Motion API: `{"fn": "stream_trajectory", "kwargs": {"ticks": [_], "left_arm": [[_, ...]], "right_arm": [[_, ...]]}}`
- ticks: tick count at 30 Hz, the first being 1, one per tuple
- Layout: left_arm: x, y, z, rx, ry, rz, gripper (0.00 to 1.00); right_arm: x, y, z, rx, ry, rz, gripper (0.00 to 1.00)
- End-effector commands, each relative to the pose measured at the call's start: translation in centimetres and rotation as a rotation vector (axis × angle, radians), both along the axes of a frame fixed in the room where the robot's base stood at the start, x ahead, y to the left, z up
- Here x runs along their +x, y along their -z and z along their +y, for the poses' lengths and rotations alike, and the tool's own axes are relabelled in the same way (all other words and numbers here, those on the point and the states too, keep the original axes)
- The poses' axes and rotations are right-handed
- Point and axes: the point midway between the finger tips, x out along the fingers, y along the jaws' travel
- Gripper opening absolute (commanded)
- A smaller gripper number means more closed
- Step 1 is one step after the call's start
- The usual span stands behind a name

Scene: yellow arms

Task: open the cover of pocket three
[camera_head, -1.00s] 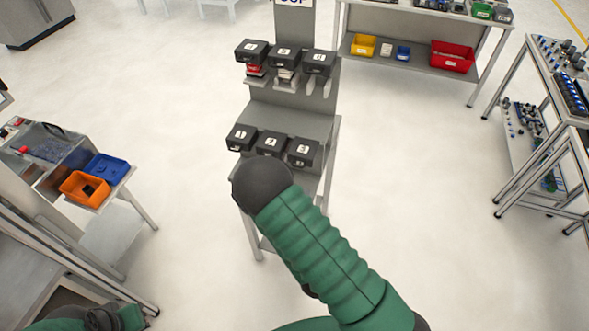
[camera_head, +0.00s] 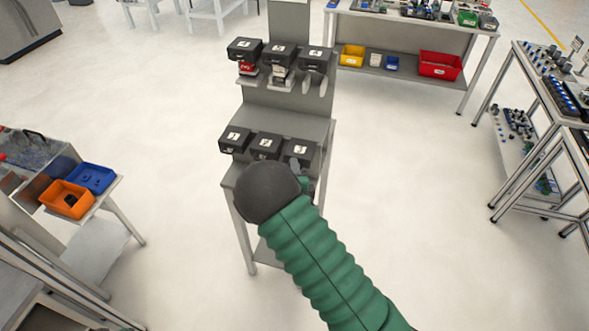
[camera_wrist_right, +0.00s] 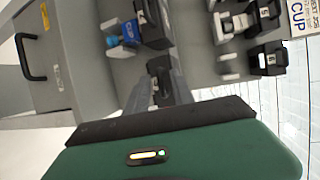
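Black numbered covers hang in two rows on a grey stand. The cover at the right end of the lower row (camera_head: 301,148) looks like pocket three; its number is small and blurred. It appears closed. My right gripper (camera_head: 301,180) is at the front of this cover, largely hidden behind my green forearm and dark wrist, so contact cannot be told. In the right wrist view its fingers (camera_wrist_right: 160,85) extend toward a black cover (camera_wrist_right: 152,25) beside a blue item (camera_wrist_right: 123,35). The finger gap is unclear. My left gripper is out of view.
Lower-row neighbours (camera_head: 266,147) stand close on the left. A side table with orange (camera_head: 67,200) and blue (camera_head: 91,178) bins is at left. Floor right of the stand is clear.

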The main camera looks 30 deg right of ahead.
Motion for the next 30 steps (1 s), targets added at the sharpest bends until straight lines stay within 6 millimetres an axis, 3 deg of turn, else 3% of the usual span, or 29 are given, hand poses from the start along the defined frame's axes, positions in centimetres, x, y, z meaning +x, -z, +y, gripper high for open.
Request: {"fn": "stream_trajectory", "kwargs": {"ticks": [5, 12, 30], "left_arm": [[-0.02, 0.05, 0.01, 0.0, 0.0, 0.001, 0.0], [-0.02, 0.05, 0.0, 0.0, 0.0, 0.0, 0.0], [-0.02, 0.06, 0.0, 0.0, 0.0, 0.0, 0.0]], "right_arm": [[0.0, 0.15, -0.29, 0.002, 0.001, 0.0, 0.29], [0.03, 0.26, -0.42, 0.004, 0.001, 0.002, 0.0], [-0.04, 0.32, -0.19, 0.004, 0.0, 0.005, 0.0]]}}
